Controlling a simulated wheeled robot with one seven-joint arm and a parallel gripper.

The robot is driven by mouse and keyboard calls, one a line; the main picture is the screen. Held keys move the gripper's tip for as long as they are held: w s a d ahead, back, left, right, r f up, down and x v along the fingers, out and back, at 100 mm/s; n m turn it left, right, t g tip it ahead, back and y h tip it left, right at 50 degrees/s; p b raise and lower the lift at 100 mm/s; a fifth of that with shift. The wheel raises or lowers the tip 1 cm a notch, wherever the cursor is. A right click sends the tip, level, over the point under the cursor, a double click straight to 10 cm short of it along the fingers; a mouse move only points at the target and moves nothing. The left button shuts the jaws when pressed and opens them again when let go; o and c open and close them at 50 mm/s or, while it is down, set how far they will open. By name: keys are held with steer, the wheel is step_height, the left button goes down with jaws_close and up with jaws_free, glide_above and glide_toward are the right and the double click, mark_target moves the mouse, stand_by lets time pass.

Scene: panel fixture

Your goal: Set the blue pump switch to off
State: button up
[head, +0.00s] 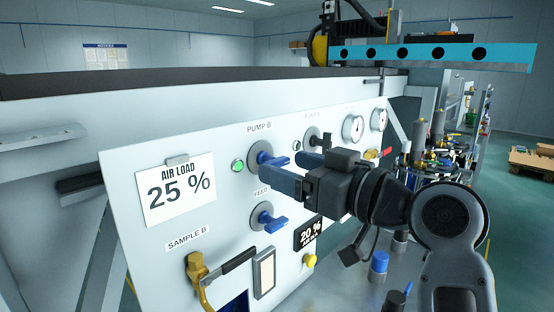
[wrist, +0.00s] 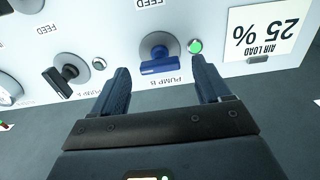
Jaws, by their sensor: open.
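The blue pump switch (head: 265,158) sits on a round grey plate under the PUMP B label on the white panel. A lit green lamp (head: 238,166) is beside it. In the wrist view, upside down, the blue switch (wrist: 157,62) lies between the line of my two fingers with its handle across the picture, and the green lamp (wrist: 195,46) is near the right fingertip. My gripper (head: 282,168) is open and empty, in front of the panel at the right of the switch. It also shows in the wrist view (wrist: 162,72). Contact with the switch cannot be seen.
A second blue handle (head: 270,220) marked FEED is below. A black switch (wrist: 66,76) stands to the left in the wrist view. A yellow valve (head: 198,275), a small display (head: 309,232) and gauges (head: 353,127) are on the same panel. An AIR LOAD card (head: 175,190) hangs left.

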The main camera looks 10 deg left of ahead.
mark_target(281, 165)
steer(key=shift+x, duration=1.8)
steer(key=c, duration=1)
steer(key=shift+c, duration=0.2)
